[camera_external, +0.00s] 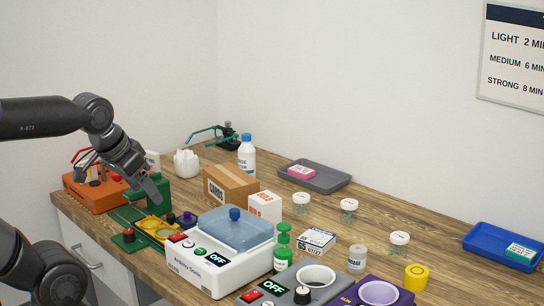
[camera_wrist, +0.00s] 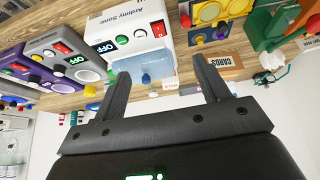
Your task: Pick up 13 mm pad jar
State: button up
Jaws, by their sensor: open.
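Three small clear jars with white lids stand on the wooden table in the external view: a left jar (camera_external: 301,203), a middle jar (camera_external: 348,210) and a right jar (camera_external: 399,243). Their lid labels are too small to read, so I cannot tell which is the 13 mm pad jar. My gripper (camera_external: 147,184) is above the left part of the table, well left of the jars and apart from them. In the wrist view my gripper (camera_wrist: 161,68) has its two fingers wide apart with nothing held between them.
A white Ardiny Sonic machine (camera_external: 219,262) with a blue lid, a cardboard box (camera_external: 230,186) and a white bottle (camera_external: 246,158) stand between my gripper and the jars. A grey tray (camera_external: 327,180) lies behind; a blue tray (camera_external: 484,240) is at right. A yellow roll (camera_external: 416,277) stands in front.

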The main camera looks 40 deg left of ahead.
jog(key=w+d+r+m, duration=0.15)
jog(key=w+r, duration=0.35)
jog(key=w, duration=0.6)
jog(key=m+g+h, duration=0.1)
jog(key=m+h, duration=0.1)
jog(key=m, duration=0.2)
send_over(347, 203)
jog(key=s+a, duration=0.2)
notch_tip(347, 203, down, 15)
jog(key=shift+n+g, duration=0.25)
jog(key=shift+g, duration=0.05)
jog(key=x, duration=0.6)
jog(key=shift+s+d, duration=0.2)
jog(key=x, duration=0.5)
jog(key=shift+s+f, duration=0.2)
jog(key=c, duration=1.1)
